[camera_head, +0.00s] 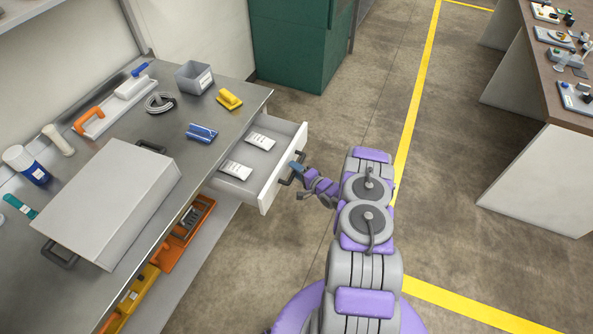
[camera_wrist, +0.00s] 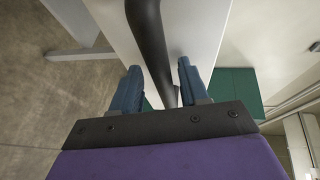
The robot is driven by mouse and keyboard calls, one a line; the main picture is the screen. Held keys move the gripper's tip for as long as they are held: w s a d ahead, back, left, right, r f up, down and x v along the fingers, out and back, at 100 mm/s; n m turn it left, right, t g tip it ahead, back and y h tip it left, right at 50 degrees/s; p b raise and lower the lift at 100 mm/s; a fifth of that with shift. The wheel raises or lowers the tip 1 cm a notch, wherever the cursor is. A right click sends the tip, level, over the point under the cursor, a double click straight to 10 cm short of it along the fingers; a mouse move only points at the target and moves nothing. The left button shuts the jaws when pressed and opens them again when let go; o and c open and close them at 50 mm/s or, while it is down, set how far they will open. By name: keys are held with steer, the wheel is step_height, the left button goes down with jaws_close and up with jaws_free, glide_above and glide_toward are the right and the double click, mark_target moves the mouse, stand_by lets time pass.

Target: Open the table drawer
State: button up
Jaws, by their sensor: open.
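The table drawer (camera_head: 262,165) is white and stands pulled out from the metal table (camera_head: 225,115). Two white packets (camera_head: 235,170) lie inside it. Its dark handle (camera_head: 290,173) is on the front panel. My gripper (camera_head: 296,175) is at that handle. In the wrist view, the black handle bar (camera_wrist: 150,40) runs between the two blue fingers of my gripper (camera_wrist: 158,85), which are apart. The drawer front (camera_wrist: 195,35) shows behind the bar. I cannot tell whether a finger touches the handle.
A grey case (camera_head: 110,200) and several tools lie on the table. An orange tray (camera_head: 180,240) and a yellow one (camera_head: 135,295) sit on the lower shelf. A green cabinet (camera_head: 290,45) stands behind. Another workbench (camera_head: 540,130) is at right. Floor between is clear.

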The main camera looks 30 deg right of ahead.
steer(key=shift+s+r, duration=0.1)
steer(key=p+v, duration=0.3)
steer(key=v, duration=1.4)
steer(key=shift+f, duration=0.25)
steer(key=shift+d, duration=0.15)
